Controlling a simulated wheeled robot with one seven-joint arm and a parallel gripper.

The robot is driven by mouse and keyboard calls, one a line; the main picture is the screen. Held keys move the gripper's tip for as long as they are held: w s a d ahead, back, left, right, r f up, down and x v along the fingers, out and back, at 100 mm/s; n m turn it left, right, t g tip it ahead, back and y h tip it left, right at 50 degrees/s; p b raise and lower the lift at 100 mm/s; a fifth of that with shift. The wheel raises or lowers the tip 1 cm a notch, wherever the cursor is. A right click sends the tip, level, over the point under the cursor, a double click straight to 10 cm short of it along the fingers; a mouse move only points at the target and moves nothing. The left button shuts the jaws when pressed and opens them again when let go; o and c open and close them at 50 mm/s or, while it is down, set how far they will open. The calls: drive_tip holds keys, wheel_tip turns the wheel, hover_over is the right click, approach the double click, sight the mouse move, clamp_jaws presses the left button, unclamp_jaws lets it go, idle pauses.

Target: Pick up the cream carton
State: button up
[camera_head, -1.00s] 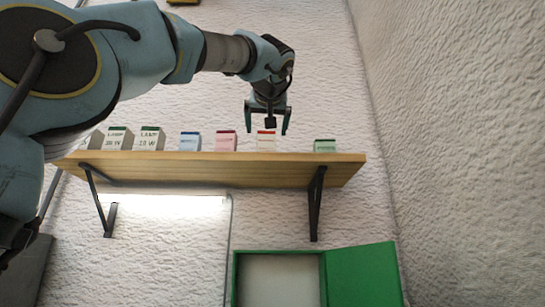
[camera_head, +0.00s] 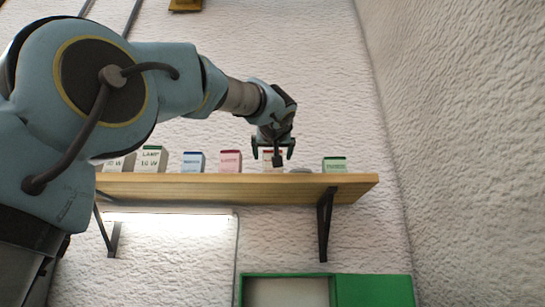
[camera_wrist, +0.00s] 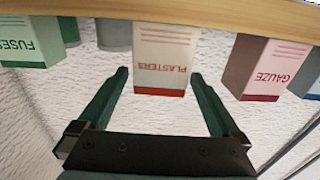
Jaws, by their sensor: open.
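The cream carton (camera_wrist: 163,52), lettered PLASTERS with a red band at its top edge, stands on the wooden shelf. It appears upside down in the wrist view. In the head view the cream carton (camera_head: 267,163) is partly hidden behind my gripper (camera_head: 273,153). My gripper (camera_wrist: 160,74) is open and empty. In the wrist view its fingertips lie to either side of the carton, with a gap on each side. I cannot tell whether they have reached its depth.
The shelf (camera_head: 230,188) also holds a pink GAUZE carton (camera_wrist: 268,65), a pale green FUSES carton (camera_wrist: 30,42), a blue carton (camera_head: 193,163) and lamp boxes (camera_head: 150,160). A green case (camera_head: 372,290) is below the shelf.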

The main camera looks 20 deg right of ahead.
drive_tip(key=shift+w+d, duration=0.25)
drive_tip(key=shift+w, duration=0.3)
drive_tip(key=c, duration=1.4)
